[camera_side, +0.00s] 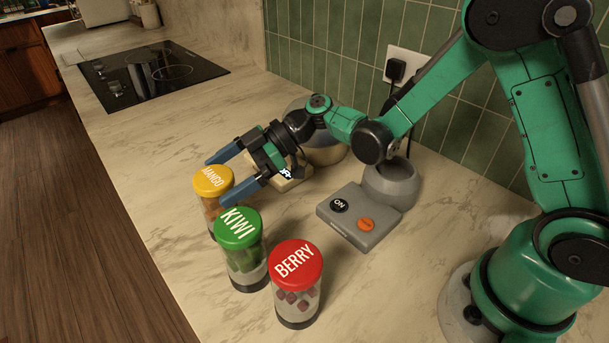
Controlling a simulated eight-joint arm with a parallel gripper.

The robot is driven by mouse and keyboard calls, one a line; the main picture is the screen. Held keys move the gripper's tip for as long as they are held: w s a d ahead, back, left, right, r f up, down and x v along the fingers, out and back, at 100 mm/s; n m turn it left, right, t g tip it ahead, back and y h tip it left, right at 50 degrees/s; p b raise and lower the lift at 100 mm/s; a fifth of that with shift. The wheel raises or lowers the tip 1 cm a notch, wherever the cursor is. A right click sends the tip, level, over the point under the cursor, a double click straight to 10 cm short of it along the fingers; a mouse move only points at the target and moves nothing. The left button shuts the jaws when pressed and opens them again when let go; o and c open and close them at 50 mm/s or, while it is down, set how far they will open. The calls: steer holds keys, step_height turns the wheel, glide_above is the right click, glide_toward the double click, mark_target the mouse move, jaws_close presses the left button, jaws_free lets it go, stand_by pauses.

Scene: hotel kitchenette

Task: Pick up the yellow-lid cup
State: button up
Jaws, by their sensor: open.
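The yellow-lid cup (212,181), labelled MANGO, stands upright on the counter at the left of the cup group. Its lid shows well; the lower body is partly hidden behind the green-lid cup. My gripper (229,175) is open, with its two blue fingers spread and pointing left toward the yellow lid. In the picture one fingertip is above the lid and the other is at its right edge. I cannot tell whether a finger touches the cup.
A green-lid KIWI cup (240,250) and a red-lid BERRY cup (296,285) stand in front. A grey blender base (370,215) with buttons is to the right. A metal bowl (325,150) is behind my gripper. A black cooktop (150,75) is farther back.

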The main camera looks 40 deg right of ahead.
steer(key=shift+x, duration=1.05)
jaws_close()
